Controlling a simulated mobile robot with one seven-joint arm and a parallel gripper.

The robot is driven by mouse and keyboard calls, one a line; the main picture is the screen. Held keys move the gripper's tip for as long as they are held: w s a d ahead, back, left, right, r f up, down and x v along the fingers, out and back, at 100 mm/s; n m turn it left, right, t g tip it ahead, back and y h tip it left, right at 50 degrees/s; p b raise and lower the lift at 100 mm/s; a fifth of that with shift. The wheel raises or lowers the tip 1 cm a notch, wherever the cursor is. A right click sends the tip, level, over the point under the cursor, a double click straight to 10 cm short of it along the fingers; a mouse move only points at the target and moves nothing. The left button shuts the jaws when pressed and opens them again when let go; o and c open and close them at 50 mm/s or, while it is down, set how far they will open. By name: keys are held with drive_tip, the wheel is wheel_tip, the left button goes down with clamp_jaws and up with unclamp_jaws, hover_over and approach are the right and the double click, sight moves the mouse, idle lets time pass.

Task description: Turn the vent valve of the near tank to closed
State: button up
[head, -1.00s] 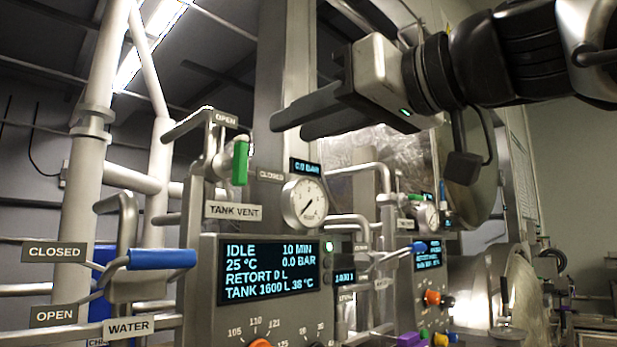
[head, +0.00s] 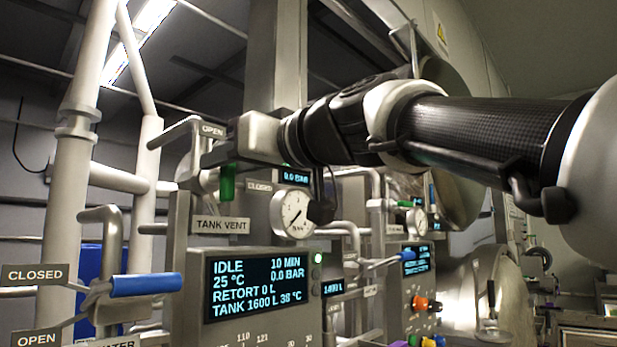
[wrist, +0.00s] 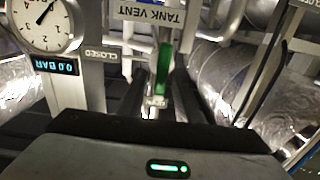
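The tank vent valve has a green handle (head: 227,182) above the TANK VENT label (head: 221,225) in the head view. The handle stands upright, with an OPEN label (head: 212,130) above it and a CLOSED label (head: 259,186) to its right. My gripper (head: 212,160) is at the valve, its body covering part of the handle's upper end. In the wrist view, which is upside down, the green handle (wrist: 163,68) shows between the two dark, spread fingers of my gripper (wrist: 156,88). I cannot tell whether a finger touches it.
A round gauge (head: 293,211) and a small 0.0 BAR display (head: 295,176) sit just right of the valve. Below is the control panel screen (head: 259,284). A blue-handled water valve (head: 155,285) is at lower left. Pipes stand close around the vent valve.

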clamp_jaws()
drive_tip(key=shift+m, duration=0.3)
drive_tip(key=m, duration=0.3)
drive_tip(key=shift+w+d+f+b, duration=0.1)
drive_tip(key=shift+w+d+b, duration=0.15)
drive_tip(key=shift+w+b, duration=0.1)
drive_tip(key=m, duration=0.4)
drive_tip(key=shift+w+d+f, duration=0.15)
drive_tip(key=shift+w+d+f+m+p, duration=0.15)
drive_tip(key=shift+f+m, duration=0.1)
drive_tip(key=shift+m, duration=1.5)
drive_tip(key=shift+w+d+f+m+p, duration=0.1)
drive_tip(key=shift+f+m+p, duration=0.15)
drive_tip(key=shift+m, duration=1.45)
drive_tip(key=shift+w+d+f+m+p, duration=0.1)
drive_tip(key=shift+f+m, duration=0.15)
drive_tip(key=shift+m, duration=1.5)
drive_tip(key=shift+a, duration=0.1)
